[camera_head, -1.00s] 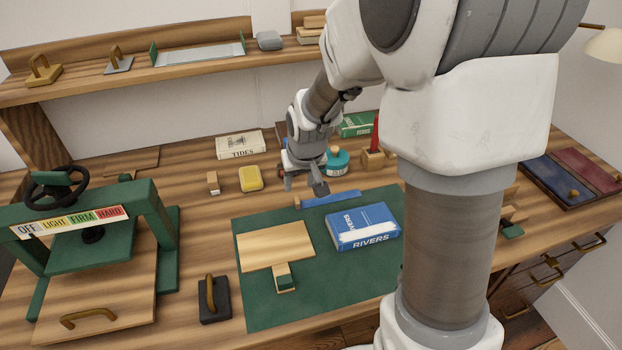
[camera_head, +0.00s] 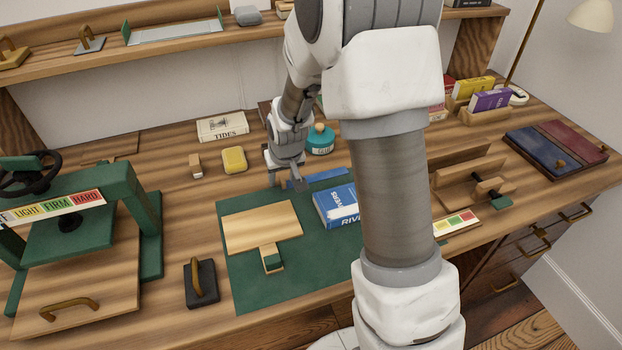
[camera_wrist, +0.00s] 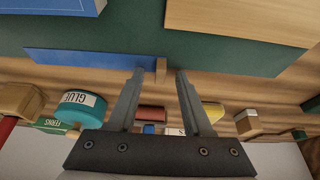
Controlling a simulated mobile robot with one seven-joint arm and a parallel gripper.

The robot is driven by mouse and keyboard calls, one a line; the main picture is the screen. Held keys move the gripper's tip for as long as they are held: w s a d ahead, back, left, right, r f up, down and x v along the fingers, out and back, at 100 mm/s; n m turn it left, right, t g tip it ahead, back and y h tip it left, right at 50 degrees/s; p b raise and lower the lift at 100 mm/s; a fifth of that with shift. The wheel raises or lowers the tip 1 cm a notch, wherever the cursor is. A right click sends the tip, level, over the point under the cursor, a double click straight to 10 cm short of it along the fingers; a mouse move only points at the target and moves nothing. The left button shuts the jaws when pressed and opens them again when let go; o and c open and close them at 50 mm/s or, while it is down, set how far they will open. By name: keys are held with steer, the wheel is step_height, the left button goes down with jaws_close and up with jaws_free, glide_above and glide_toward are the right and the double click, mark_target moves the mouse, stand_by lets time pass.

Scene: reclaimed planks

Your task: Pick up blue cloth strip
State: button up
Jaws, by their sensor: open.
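The blue cloth strip (camera_head: 326,176) lies at the far edge of the green mat (camera_head: 290,288), behind the blue RIVERS book (camera_head: 335,207). In the wrist view the strip (camera_wrist: 75,62) runs to the left, with a small wooden piece (camera_wrist: 161,70) at its right end. My gripper (camera_head: 284,184) is open and points down at the strip's left end in the head view. In the wrist view my gripper's fingertips (camera_wrist: 160,73) appear on either side of the wooden piece. I cannot tell the remaining height or any contact.
A teal glue pot (camera_head: 320,141) stands just behind the strip. A yellow block (camera_head: 234,160) and a small wooden block (camera_head: 196,166) stand to the left. A pale wooden board (camera_head: 262,228) lies on the mat. The green press (camera_head: 85,225) occupies the left side.

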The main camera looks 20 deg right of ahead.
jaws_close()
steer(key=shift+r, duration=0.15)
